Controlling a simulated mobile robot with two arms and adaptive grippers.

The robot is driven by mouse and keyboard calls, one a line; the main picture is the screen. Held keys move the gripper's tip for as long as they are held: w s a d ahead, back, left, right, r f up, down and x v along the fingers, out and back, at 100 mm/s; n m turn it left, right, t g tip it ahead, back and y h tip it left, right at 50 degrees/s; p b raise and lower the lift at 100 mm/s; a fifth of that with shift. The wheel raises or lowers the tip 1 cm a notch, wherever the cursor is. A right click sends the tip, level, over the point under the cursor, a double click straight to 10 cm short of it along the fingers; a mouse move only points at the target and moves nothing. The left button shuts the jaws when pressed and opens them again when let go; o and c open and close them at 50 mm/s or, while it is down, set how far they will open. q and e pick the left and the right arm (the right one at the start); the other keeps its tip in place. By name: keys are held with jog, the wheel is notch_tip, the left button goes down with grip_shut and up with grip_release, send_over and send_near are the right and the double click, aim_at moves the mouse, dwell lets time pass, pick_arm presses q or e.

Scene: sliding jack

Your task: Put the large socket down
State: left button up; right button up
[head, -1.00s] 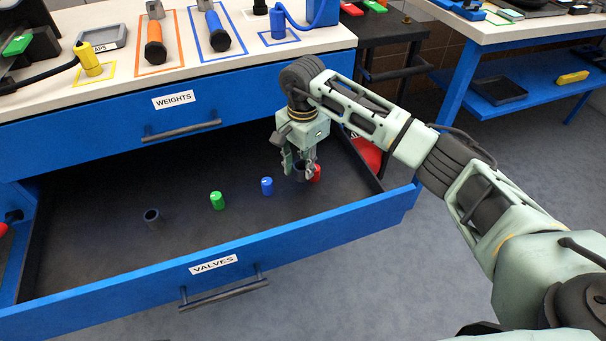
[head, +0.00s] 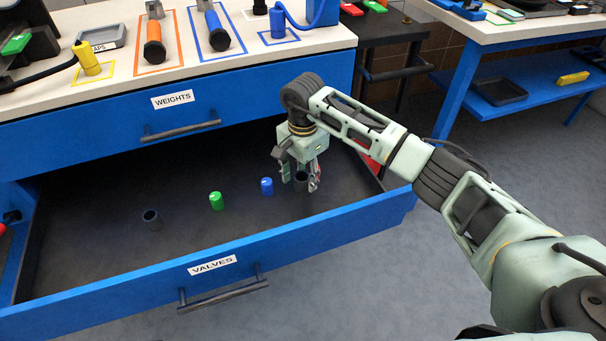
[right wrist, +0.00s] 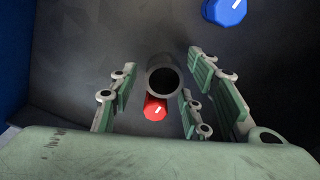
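The dark grey hollow socket (head: 301,177), which I take as the large one, is in the open VALVES drawer (head: 100,262) at its right part. My right gripper (head: 300,178) points down around it. In the right wrist view the socket (right wrist: 163,76) is between the two fingers, with a clear gap at the left finger and little gap at the right. The fingers are apart, so the gripper is open. The socket looks low, at or near the drawer floor; its base contact is hidden. My left gripper is not in view.
A red valve (right wrist: 155,107) is close beside the socket. The closed WEIGHTS drawer (head: 100,140) is above. The drawer's front wall is close to the gripper.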

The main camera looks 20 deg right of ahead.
aim_at(303, 177)
jog(key=shift+r, duration=0.1)
jog(key=shift+r, duration=0.2)
pick_arm(q)
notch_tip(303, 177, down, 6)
jog(key=p, duration=0.1)
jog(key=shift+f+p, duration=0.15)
jog(key=shift+p, duration=0.2)
pick_arm(e)
notch_tip(303, 177, up, 12)
jog(key=shift+f, duration=0.15)
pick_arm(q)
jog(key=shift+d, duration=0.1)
